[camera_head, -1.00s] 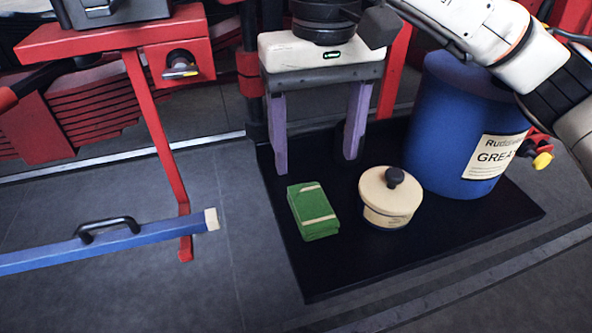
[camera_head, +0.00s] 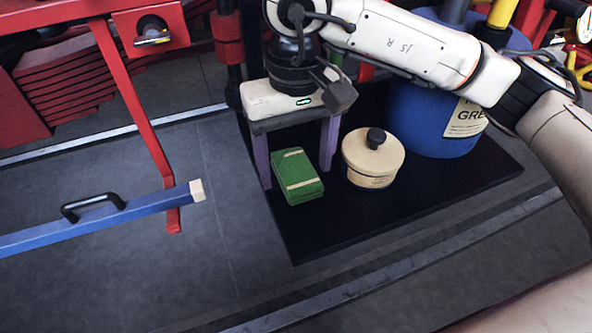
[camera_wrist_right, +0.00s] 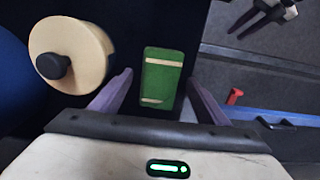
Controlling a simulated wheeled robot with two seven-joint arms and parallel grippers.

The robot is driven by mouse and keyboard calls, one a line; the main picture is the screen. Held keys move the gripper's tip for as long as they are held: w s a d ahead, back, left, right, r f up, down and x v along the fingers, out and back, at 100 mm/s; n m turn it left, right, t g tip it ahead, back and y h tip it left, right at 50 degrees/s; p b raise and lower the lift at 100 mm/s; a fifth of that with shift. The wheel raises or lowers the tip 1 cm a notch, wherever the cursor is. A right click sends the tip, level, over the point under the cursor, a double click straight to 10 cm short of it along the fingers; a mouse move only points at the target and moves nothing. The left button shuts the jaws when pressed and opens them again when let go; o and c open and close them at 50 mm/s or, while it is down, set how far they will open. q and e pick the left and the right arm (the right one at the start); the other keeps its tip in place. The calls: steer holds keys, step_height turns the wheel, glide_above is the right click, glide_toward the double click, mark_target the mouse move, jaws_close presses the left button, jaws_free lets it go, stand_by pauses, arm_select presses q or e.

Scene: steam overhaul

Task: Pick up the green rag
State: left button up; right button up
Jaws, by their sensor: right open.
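The green rag (camera_head: 297,176) is a folded block with pale stripes, lying on the black mat (camera_head: 400,205). My right gripper (camera_head: 295,179) is open, its two purple fingers pointing down. In the head view its fingertips flank the rag's far part. In the right wrist view the rag (camera_wrist_right: 163,78) shows in the gap between the fingers (camera_wrist_right: 158,76), beyond the tips. Nothing is held, and contact cannot be told. What looks like my left gripper (camera_wrist_right: 242,27) shows small at the top right of the right wrist view; its opening is unclear.
A cream lidded pot (camera_head: 372,160) stands close to the right of the rag. A blue grease drum (camera_head: 425,120) is behind it. A blue bar with a black handle (camera_head: 95,215) and a red stand (camera_head: 140,110) are at left. Floor in front of the mat is clear.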

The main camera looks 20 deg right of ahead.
mark_target(297, 168)
steer(key=shift+c, duration=0.5)
steer(key=c, duration=1)
steer(key=shift+r, duration=0.15)
steer(key=shift+c, duration=0.2)
step_height(297, 168, up, 10)
steer(key=shift+o, duration=1.3)
steer(key=shift+c, duration=0.8)
steer(key=shift+d, duration=0.1)
